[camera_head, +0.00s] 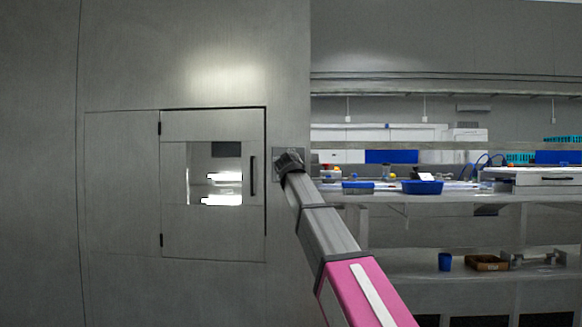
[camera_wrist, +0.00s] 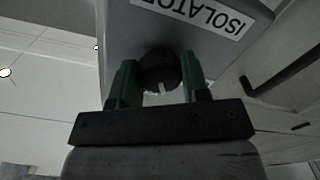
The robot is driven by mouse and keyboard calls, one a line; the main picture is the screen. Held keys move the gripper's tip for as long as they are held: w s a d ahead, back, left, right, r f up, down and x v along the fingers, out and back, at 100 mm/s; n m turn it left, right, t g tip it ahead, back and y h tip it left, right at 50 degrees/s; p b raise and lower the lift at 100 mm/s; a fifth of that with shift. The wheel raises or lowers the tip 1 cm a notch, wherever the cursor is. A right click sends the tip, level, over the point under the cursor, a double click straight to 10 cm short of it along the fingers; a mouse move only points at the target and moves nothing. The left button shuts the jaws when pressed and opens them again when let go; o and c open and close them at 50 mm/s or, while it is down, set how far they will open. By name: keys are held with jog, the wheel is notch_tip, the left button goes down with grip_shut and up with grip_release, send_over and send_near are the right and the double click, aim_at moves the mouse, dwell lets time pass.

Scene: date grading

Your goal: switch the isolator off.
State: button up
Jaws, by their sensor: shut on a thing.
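The isolator (camera_wrist: 130,22) is a grey box with a white label reading "ISOLATOR", seen upside down in the wrist view. A dark round knob (camera_wrist: 160,66) with a small pale mark sits on its face. My gripper (camera_wrist: 160,80) has its two green fingers on either side of the knob and is shut on it. In the head view my gripper (camera_head: 290,160) is at the grey isolator plate (camera_head: 278,152) on the wall, right of the door. My wrist hides most of the plate and the knob there.
A closed wall door (camera_head: 212,125) with a window and a dark vertical handle (camera_head: 253,176) stands just left of the isolator. To the right are benches with a blue tray (camera_head: 422,187), a blue bin (camera_head: 357,188) and shelves. A blue cup (camera_head: 445,262) stands on a lower shelf.

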jog(key=shift+n, duration=4.2)
jog(key=o, duration=0.9)
jog(key=shift+s, duration=0.15)
jog(key=s, duration=1)
jog(key=shift+s+a, duration=0.2)
jog(key=shift+s, duration=0.1)
jog(key=shift+f, duration=0.15)
